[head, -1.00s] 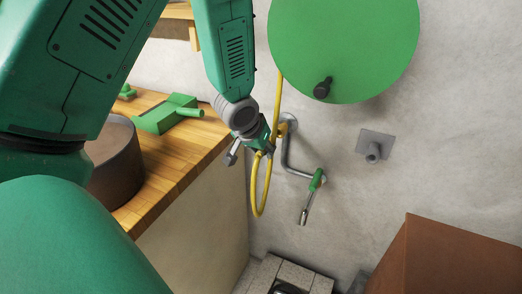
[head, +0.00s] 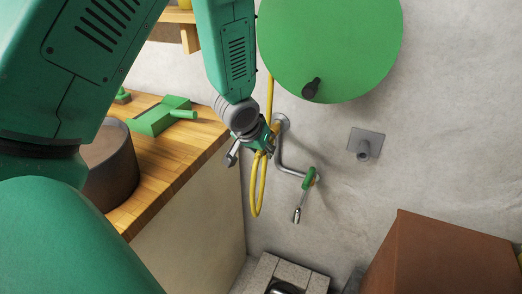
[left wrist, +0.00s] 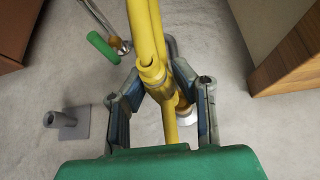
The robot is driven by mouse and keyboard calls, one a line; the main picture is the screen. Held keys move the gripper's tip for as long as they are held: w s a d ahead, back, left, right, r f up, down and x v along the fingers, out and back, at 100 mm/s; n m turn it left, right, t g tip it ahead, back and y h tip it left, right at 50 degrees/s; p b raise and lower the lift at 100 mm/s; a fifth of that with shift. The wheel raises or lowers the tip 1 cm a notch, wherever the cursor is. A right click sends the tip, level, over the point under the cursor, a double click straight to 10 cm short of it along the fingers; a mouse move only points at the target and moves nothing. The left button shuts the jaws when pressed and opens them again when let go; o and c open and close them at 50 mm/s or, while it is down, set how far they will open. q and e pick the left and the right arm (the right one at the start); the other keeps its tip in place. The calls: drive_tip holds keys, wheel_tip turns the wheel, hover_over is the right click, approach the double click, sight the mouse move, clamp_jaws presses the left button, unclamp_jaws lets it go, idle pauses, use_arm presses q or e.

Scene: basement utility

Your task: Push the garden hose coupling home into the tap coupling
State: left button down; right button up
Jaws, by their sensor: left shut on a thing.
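My left gripper (head: 262,146) is in front of the wall beside the worktop's edge. In the left wrist view its two fingers stand on either side of the yellow hose coupling (left wrist: 154,76) and are shut on it. The yellow hose (head: 256,200) hangs below the gripper in a narrow loop. A bent grey pipe (head: 284,160) runs from the flange to a green-handled lever (head: 309,178). I cannot make out the tap coupling clearly or tell whether the parts touch. My right gripper is not seen.
A green hose reel (head: 330,45) with a dark crank knob is on the wall above. A grey wall bracket (head: 366,143) is to the right. A wooden worktop (head: 175,150) is at left, a brown box (head: 440,260) at lower right.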

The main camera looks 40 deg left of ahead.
use_arm(q)
drive_tip(key=shift+a, duration=0.15)
drive_tip(key=shift+w+a+f+p, duration=0.1)
drive_tip(key=shift+w+a+p, duration=0.25)
drive_tip(key=shift+w+p, duration=0.15)
drive_tip(key=shift+w+a, duration=0.15)
drive_tip(key=shift+w, duration=0.1)
drive_tip(key=shift+w+a+p, duration=0.35)
drive_tip(key=shift+w+p, duration=0.05)
drive_tip(key=shift+w, duration=0.45)
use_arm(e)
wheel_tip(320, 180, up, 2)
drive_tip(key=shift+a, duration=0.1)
